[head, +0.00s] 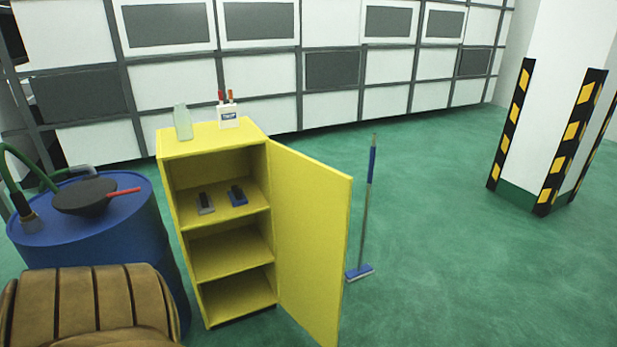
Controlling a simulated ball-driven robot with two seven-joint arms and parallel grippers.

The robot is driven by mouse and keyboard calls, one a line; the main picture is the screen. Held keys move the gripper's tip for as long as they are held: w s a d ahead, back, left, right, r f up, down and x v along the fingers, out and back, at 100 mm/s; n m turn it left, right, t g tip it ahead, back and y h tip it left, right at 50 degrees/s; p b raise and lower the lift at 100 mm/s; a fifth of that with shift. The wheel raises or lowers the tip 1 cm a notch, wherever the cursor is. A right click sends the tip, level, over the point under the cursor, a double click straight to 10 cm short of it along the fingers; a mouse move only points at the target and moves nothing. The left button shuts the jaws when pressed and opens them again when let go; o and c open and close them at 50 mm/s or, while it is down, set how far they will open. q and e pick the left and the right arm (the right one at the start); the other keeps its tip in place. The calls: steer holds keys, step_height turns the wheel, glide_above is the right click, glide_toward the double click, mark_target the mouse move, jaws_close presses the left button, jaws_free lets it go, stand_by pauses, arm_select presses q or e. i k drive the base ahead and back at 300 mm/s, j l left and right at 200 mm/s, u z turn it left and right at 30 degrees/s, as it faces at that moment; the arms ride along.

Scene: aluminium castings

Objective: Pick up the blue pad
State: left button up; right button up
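A small blue pad (237,195) with a dark top lies on the upper inner shelf of the open yellow cabinet (217,142). A similar small grey pad (205,205), also with a dark top, lies to its left, a little apart. The cabinet door (309,240) stands open to the right, and nothing hides the blue pad. Neither of my grippers is in view.
A blue drum (100,235) with a dark pan (83,200) on it stands left of the cabinet. A brown padded thing (80,308) fills the lower left. A bottle (183,122) and a white holder (229,117) stand on the cabinet. A blue-headed broom (360,272) stands behind the door. Floor on the right is clear up to a striped pillar (540,110).

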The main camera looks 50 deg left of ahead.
mark_target(237, 197)
steer(key=u, duration=0.45)
steer(key=i+u, duration=0.15)
steer(key=u, duration=0.75)
steer(key=i+l+u, duration=0.15)
steer(key=u, duration=0.8)
steer(key=i+l+u, duration=0.2)
steer(key=l+u, duration=0.2)
steer(key=l, duration=0.2)
steer(key=i+l+u, duration=0.1)
steer(key=l+u, duration=0.35)
steer(key=l, duration=0.2)
steer(key=l+u, duration=0.4)
steer(key=l, duration=0.85)
steer(key=k+l, duration=0.15)
steer(key=l, duration=1)
steer(key=k, duration=0.55)
steer(key=i+j, duration=0.15)
steer(key=i, duration=0.2)
steer(key=i+j, duration=0.15)
steer(key=i, duration=0.15)
steer(key=j+u, duration=0.05)
